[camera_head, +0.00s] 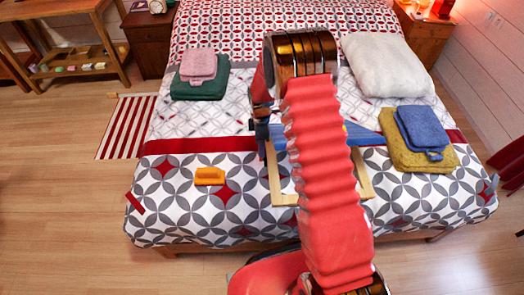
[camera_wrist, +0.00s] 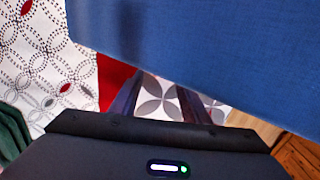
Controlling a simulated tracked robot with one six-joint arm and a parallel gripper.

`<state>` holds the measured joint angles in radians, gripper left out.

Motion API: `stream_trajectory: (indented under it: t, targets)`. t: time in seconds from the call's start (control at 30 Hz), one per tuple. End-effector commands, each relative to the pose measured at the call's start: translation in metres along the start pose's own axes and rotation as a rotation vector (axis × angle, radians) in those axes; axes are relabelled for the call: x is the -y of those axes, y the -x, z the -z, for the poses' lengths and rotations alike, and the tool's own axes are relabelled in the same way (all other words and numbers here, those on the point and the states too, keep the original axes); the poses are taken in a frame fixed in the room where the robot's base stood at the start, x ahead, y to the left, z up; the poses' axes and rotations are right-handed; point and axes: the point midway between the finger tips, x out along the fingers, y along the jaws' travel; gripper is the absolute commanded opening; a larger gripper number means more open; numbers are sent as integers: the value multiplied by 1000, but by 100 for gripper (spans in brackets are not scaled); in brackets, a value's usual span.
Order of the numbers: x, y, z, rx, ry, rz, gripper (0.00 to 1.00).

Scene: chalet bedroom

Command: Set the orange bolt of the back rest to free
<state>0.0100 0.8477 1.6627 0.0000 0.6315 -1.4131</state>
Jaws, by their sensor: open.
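The back rest, with a blue cloth panel (camera_head: 360,135) and a pale wooden frame (camera_head: 276,180), is on the bed, largely hidden behind my red arm. In the wrist view its blue panel (camera_wrist: 220,50) fills the upper right, very close. My gripper (camera_wrist: 160,92) is open, its dark fingers pointing down past the panel's lower edge toward the patterned cover. Nothing shows between the fingers. In the head view my arm covers most of the gripper. I cannot make out the orange bolt on the back rest in either view. An orange block (camera_head: 209,176) lies apart on the bed, left of the frame.
Folded pink and green cloths (camera_head: 200,85) lie on the bed's left. Blue and yellow folded cloths (camera_head: 420,140) and a white pillow (camera_head: 385,65) lie on the right. A striped rug (camera_head: 126,127) and bare wooden floor (camera_head: 60,190) are left of the bed.

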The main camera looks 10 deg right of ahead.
Motion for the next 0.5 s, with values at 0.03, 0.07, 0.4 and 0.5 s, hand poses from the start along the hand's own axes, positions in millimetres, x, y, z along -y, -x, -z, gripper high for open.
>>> stream_trajectory:
  t: [0.03,0.07,0.4,0.5]
  targets:
    - [1,-8,0,0,0,2,42]
    - [1,-13,0,0,0,2,42]
    - [0,-38,0,0,0,0,42]
    - [0,-38,0,0,0,-1,42]
